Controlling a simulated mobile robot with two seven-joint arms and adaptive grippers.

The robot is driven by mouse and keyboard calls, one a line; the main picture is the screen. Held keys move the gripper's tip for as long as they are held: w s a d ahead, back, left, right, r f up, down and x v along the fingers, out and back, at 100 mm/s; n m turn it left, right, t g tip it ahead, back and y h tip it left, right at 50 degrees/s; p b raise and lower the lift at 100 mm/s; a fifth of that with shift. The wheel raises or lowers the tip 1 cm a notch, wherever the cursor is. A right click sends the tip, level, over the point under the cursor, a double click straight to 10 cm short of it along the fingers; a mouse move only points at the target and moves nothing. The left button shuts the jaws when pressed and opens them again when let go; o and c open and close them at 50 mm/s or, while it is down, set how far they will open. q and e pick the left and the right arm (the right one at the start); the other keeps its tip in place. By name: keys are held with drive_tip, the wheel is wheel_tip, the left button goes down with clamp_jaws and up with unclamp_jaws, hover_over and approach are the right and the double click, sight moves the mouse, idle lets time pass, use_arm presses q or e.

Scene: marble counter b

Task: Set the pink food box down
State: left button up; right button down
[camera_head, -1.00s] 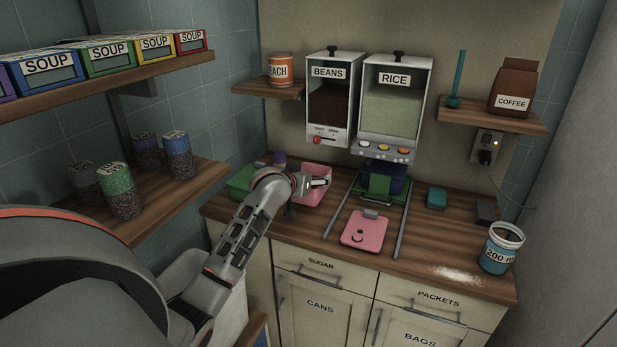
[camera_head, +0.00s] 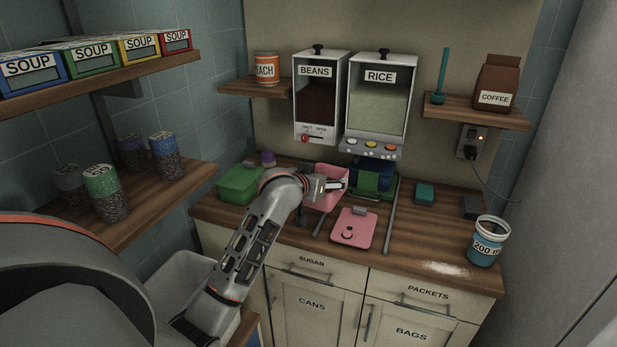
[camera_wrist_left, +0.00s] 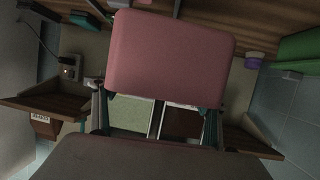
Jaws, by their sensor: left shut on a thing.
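The pink food box (camera_head: 327,201) is at my left gripper (camera_head: 338,186), over the left part of the counter in the head view. My left gripper is shut on it, and my wrist hides part of the box. In the left wrist view the pink box (camera_wrist_left: 168,55) fills the upper middle, with the dark fingers (camera_wrist_left: 160,118) at its lower edge. I cannot tell whether its underside touches the counter. A pink lid (camera_head: 352,230) with a round mark lies on the counter in front and to the right. My right gripper is not in view.
A green box (camera_head: 240,184) and a purple-topped item (camera_head: 268,158) are left of the pink box. Metal rails (camera_head: 391,215) run forward below the bean (camera_head: 316,98) and rice (camera_head: 378,100) dispensers. A blue 200 ml tub (camera_head: 485,243) stands at the right, near spilled powder (camera_head: 445,269).

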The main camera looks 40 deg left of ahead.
use_arm(q)
drive_tip(key=s+d+r+m+h, duration=0.1)
drive_tip(key=s+d+r, duration=0.5)
drive_tip(key=d, duration=0.3)
drive_tip(key=s+d+r+h, duration=0.1)
drive_tip(key=s+d+r, duration=0.6)
drive_tip(key=s+d, duration=0.1)
drive_tip(key=shift+d+r+m, duration=0.25)
drive_tip(key=shift+d+m, duration=0.15)
drive_tip(key=shift+d, duration=0.45)
